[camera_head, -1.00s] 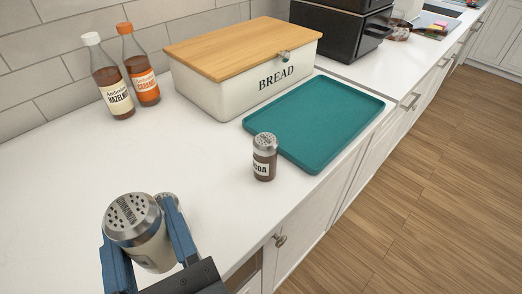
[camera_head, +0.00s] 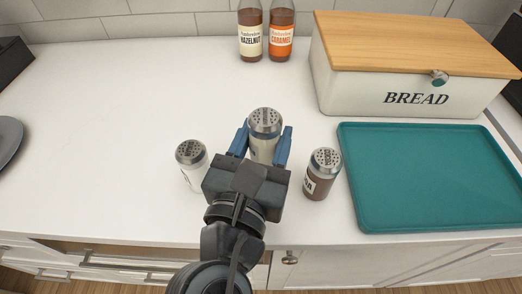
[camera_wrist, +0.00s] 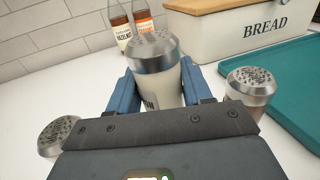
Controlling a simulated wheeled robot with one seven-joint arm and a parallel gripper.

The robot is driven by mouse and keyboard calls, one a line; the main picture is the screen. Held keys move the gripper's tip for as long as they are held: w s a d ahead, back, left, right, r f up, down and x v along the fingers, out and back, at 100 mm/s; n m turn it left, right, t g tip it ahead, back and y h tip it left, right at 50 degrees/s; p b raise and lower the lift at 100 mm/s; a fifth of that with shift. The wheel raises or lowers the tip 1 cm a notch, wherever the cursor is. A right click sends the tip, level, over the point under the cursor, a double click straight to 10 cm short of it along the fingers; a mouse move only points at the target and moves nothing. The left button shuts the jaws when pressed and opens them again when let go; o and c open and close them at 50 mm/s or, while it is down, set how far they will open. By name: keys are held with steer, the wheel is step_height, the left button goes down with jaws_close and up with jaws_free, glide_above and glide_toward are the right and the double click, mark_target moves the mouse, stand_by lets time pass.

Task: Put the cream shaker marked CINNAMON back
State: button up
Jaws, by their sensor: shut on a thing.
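My gripper (camera_head: 265,143) is shut on a cream shaker (camera_head: 264,121) with a perforated metal lid, one blue finger on each side of its body. A brown shaker (camera_head: 321,174) with a partly visible label stands to the right. The held shaker is between these two and slightly farther back.
A teal tray (camera_head: 352,196) lies right of the brown shaker, with a bread box (camera_head: 415,97) behind it. Hazelnut (camera_head: 250,32) and caramel (camera_head: 281,33) bottles stand at the wall. A grey plate (camera_head: 8,140) is at far left. The white counter (camera_head: 110,110) is clear at left and behind the shakers.

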mark_target(259, 153)
steer(key=shift+w+a+f, duration=0.3)
steer(key=shift+w+f, duration=0.1)
steer(key=shift+w, duration=0.2)
steer(key=shift+f, duration=2)
steer(key=shift+f, duration=0.15)
steer(key=o, duration=1)
steer(key=shift+o, duration=0.2)
steer(key=shift+r, duration=0.2)
steer(key=b+v, duration=0.1)
steer(key=v, duration=1.1)
